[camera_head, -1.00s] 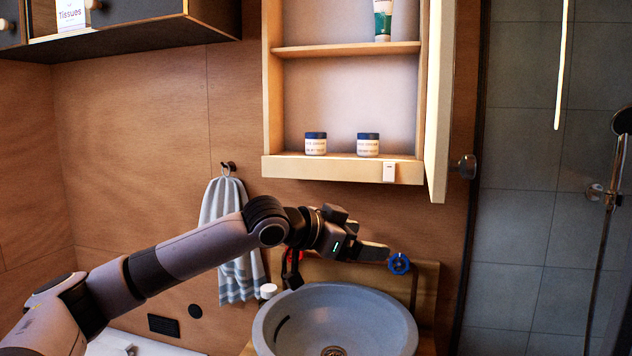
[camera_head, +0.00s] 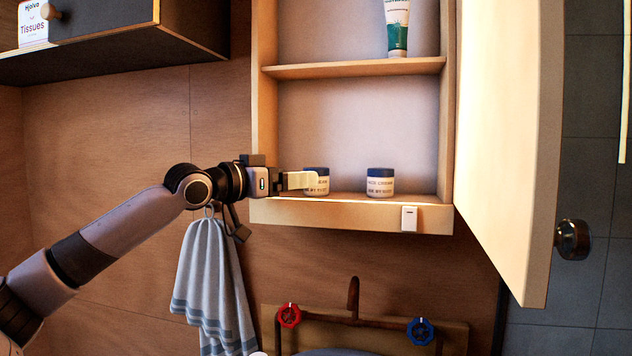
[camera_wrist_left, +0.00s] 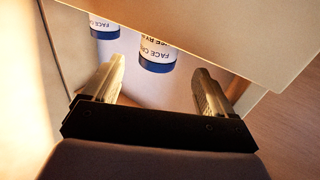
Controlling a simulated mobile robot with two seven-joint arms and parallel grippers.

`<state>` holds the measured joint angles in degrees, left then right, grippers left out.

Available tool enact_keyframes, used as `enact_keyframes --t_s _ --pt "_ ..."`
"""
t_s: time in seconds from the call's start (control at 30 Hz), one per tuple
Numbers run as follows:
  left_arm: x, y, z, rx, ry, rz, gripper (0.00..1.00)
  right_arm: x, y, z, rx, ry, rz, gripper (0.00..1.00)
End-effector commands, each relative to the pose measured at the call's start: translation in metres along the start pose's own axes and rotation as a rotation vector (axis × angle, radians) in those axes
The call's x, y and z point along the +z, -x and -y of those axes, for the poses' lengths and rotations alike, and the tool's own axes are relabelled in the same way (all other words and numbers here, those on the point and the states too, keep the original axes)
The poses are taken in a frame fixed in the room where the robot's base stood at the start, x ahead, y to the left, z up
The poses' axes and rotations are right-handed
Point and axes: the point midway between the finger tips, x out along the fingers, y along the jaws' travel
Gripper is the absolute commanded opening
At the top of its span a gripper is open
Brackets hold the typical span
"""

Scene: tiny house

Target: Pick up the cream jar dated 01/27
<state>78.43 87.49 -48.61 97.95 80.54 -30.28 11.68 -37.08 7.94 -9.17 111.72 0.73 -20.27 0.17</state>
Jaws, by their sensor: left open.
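Two small white cream jars with dark blue lids stand on the cabinet's lower shelf. The left jar (camera_head: 322,186) is partly hidden behind my left gripper (camera_head: 302,180); the right jar (camera_head: 380,183) is in full view. Their labels read face cream with a use-by line, but I cannot read the dates. In the left wrist view both jars appear upside down; the nearer jar (camera_wrist_left: 158,52) shows between the open fingers (camera_wrist_left: 158,78), just beyond the tips, and the other jar (camera_wrist_left: 103,26) is farther left. My left gripper is open and empty. My right gripper is not in view.
The open cabinet door (camera_head: 510,140) stands out on the right. A shelf (camera_head: 350,67) above the jars holds a tube (camera_head: 397,28). A white latch (camera_head: 409,218) sits on the cabinet's bottom edge. A towel (camera_head: 212,280) hangs below my left arm.

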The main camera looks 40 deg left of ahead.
Motion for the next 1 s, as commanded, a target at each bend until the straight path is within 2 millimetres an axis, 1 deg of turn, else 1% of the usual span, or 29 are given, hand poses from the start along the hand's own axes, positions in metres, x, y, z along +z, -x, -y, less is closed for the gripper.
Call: enact_keyframes --t_s 0.07,0.33,0.5,0.6,0.7,0.93,0.97,1.0 --pt "-0.001 -0.003 0.0 0.0 0.002 -0.001 0.86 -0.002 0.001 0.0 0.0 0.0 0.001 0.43" --pt "-0.004 -0.028 -0.001 0.001 0.001 -0.001 0.86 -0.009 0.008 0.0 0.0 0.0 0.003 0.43" --pt "-0.007 -0.053 -0.002 0.001 0.001 -0.001 0.86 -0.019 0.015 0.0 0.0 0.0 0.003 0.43" --pt "-0.005 -0.065 -0.001 0.0 0.002 0.0 0.86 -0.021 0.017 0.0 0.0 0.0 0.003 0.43" --pt "-0.003 -0.07 -0.001 0.0 0.0 -0.001 0.86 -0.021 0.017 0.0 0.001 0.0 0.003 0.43" --pt "-0.002 -0.071 -0.001 -0.001 -0.001 0.0 0.86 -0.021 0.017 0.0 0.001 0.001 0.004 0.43" --pt "-0.002 -0.071 -0.001 -0.001 0.0 0.0 0.79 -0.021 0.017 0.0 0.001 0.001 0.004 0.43" --pt "-0.002 -0.071 -0.001 -0.001 0.0 0.0 0.66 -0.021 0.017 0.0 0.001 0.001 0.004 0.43"
